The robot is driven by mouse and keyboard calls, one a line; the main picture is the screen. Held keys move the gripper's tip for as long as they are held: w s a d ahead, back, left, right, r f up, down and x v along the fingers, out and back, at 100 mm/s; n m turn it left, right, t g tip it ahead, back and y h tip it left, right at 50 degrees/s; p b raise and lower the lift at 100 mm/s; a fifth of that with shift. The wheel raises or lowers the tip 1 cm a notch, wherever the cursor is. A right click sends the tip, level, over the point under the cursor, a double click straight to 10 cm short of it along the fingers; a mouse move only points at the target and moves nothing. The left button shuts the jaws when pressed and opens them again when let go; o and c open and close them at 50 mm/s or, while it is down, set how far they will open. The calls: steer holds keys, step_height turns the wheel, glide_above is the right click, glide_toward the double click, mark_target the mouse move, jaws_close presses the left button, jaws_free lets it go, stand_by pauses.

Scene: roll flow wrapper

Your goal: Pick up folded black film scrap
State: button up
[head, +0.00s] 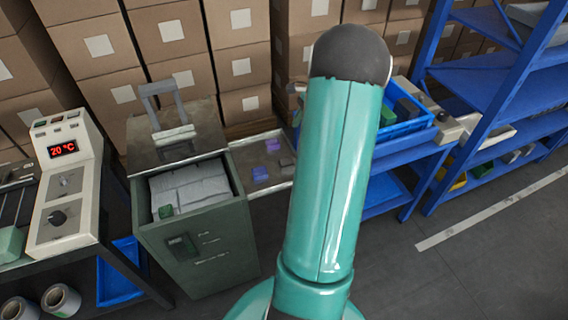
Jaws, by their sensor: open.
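I cannot make out a folded black film scrap for certain. A dark item (408,108) lies in a blue tray (412,128) right of my arm, but it is too small to identify. My teal arm link with its dark rounded end fills the middle of the head view and hides part of the bench behind it. My gripper is not in view.
A green-grey bin (205,262) with pale sheets inside stands left of my arm. A control panel (66,190) reading 20 °C is at far left. A flat tray (262,178) holds purple pieces. Blue shelving (490,75) stands right; cartons (95,55) line the back. Floor at right is clear.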

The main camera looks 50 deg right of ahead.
glide_above(285, 163)
steer(key=s+d, duration=0.2)
steer(key=d, duration=0.1)
steer(key=f, duration=0.8)
steer(key=shift+w+a+f, duration=0.1)
steer(key=shift+w+a, duration=0.05)
steer(key=shift+a, duration=0.05)
steer(key=shift+x, duration=2.8)
steer(key=shift+w+a, duration=0.15)
steer(key=shift+c, duration=0.4)
steer(key=c, duration=1)
